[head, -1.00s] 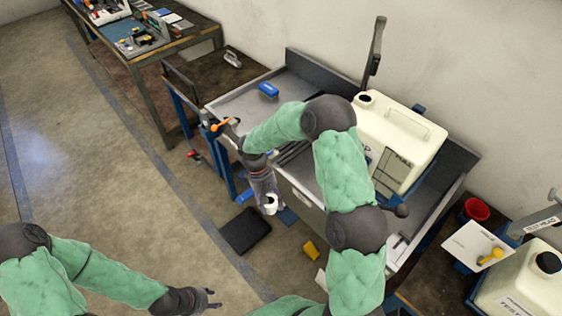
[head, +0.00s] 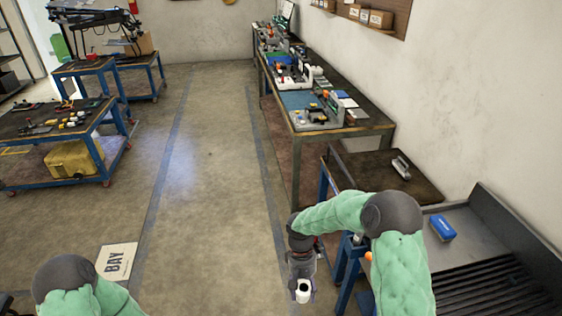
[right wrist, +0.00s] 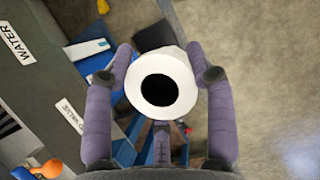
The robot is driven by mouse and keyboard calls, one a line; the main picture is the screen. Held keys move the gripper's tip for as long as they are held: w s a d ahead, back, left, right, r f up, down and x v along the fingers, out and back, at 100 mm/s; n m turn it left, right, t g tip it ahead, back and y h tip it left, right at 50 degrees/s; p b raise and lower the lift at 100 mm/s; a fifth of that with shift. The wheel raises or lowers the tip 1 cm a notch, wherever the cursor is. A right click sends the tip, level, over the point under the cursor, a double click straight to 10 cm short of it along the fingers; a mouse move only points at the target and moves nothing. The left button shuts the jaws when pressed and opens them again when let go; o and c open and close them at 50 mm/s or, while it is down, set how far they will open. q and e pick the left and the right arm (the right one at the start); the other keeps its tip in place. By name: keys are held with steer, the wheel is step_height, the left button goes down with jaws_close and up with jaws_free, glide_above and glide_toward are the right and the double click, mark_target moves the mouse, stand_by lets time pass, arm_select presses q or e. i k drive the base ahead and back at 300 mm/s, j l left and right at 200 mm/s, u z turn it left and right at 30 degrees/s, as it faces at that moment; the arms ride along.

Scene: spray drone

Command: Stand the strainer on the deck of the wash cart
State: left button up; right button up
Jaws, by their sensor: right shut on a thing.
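The strainer (head: 303,293) looks like a white round piece with a dark opening. It also shows in the right wrist view (right wrist: 176,62), where the opening faces the camera. My right gripper (right wrist: 160,75) is shut on it, with one finger on each side. In the head view my right gripper (head: 302,284) holds it over the floor, left of the blue-legged stand. A dark brown deck (head: 362,163) adjoins the grey sink unit; I take this to be the wash cart's deck. My left gripper is out of the picture.
A grey metal tool (head: 401,168) lies on the brown deck. A blue block (head: 442,228) lies on the grey sink top (head: 465,246). A long bench (head: 345,125) with equipment stands behind. The aisle floor (head: 205,190) at left is clear.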

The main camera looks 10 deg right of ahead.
mark_target(366, 177)
steer(key=i+z, duration=0.1)
steer(key=i, duration=0.45)
steer(key=i+j, duration=0.15)
steer(key=i, duration=0.4)
steer(key=i+j+z, duration=0.15)
steer(key=i, duration=0.4)
steer(key=i+j+z, duration=0.15)
steer(key=i+z, duration=0.25)
steer(key=i+j+z, duration=0.2)
steer(key=z, duration=0.25)
steer(key=i+j+z, duration=0.6)
steer(key=j+z, duration=0.2)
